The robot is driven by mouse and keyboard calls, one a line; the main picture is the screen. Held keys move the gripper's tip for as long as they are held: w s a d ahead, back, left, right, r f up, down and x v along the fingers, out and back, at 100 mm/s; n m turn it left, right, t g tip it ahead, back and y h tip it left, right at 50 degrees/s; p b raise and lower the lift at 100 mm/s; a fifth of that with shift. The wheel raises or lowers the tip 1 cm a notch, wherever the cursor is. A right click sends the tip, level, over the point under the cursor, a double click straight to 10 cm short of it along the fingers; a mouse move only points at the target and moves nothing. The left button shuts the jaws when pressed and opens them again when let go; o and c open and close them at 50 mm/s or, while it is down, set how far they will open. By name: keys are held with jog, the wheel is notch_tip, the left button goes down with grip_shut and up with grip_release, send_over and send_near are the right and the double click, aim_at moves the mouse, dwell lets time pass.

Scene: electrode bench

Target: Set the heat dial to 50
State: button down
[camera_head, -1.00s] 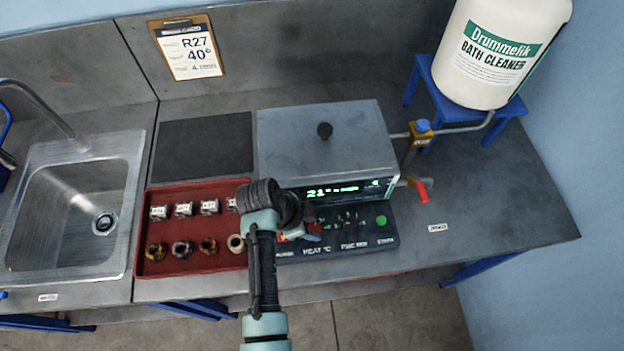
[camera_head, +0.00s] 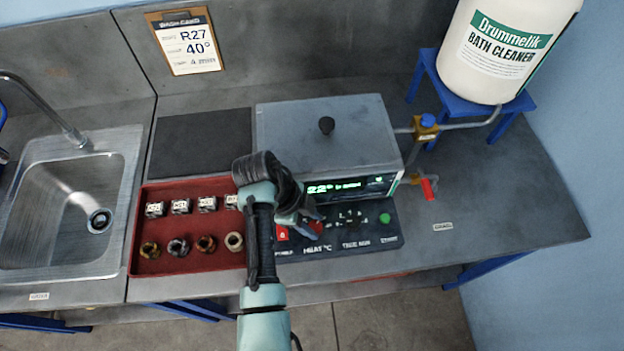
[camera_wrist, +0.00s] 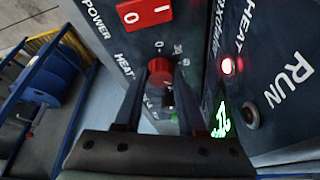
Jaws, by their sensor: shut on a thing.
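The heat dial, a red knob (camera_wrist: 160,70), sits on the dark control panel (camera_wrist: 205,20) in the wrist view, beside the HEAT lettering. My gripper (camera_wrist: 160,84) has one dark finger on each side of the dial and is shut on it. The dial's scale is mostly hidden by the fingers, so I cannot read its setting. In the head view my gripper (camera_head: 312,222) reaches the panel above the HEAT °C label, and only part of the red dial (camera_head: 316,227) shows. The green display (camera_head: 346,186) on the bath reads about 22°.
The red power switch (camera_wrist: 143,11) is close to the dial. A green button (camera_head: 384,218) is at the panel's right. A red tray (camera_head: 190,262) with small parts lies left of my arm. A clipboard card (camera_head: 187,42) reads R27, 40°.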

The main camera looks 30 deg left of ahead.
jog(key=shift+c, duration=2.4)
grip_release()
jog(key=p+v, duration=0.2)
jog(key=v, duration=1.1)
jog(key=shift+p, duration=0.4)
